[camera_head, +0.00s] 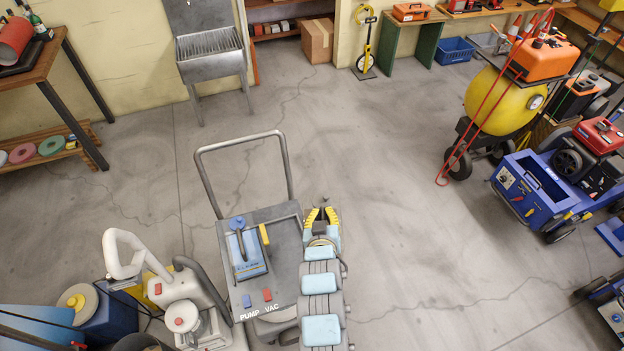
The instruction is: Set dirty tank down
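My gripper (321,213), with yellow and black fingers, is just right of the grey cart marked PUMP VAC (272,280). Its fingers look spread, with a gap and no tank visible between them; what lies directly beneath is hidden. A blue unit (247,252) with a dark handle sits on the left of the cart's top. I cannot tell whether this is the dirty tank, and no tank is clearly marked as dirty.
A white and grey machine (185,305) with a hose stands left of the cart. A metal sink (211,55) is behind. A yellow tank cart (495,100) and a blue cart (535,190) stand at right. The floor (410,190) between is clear.

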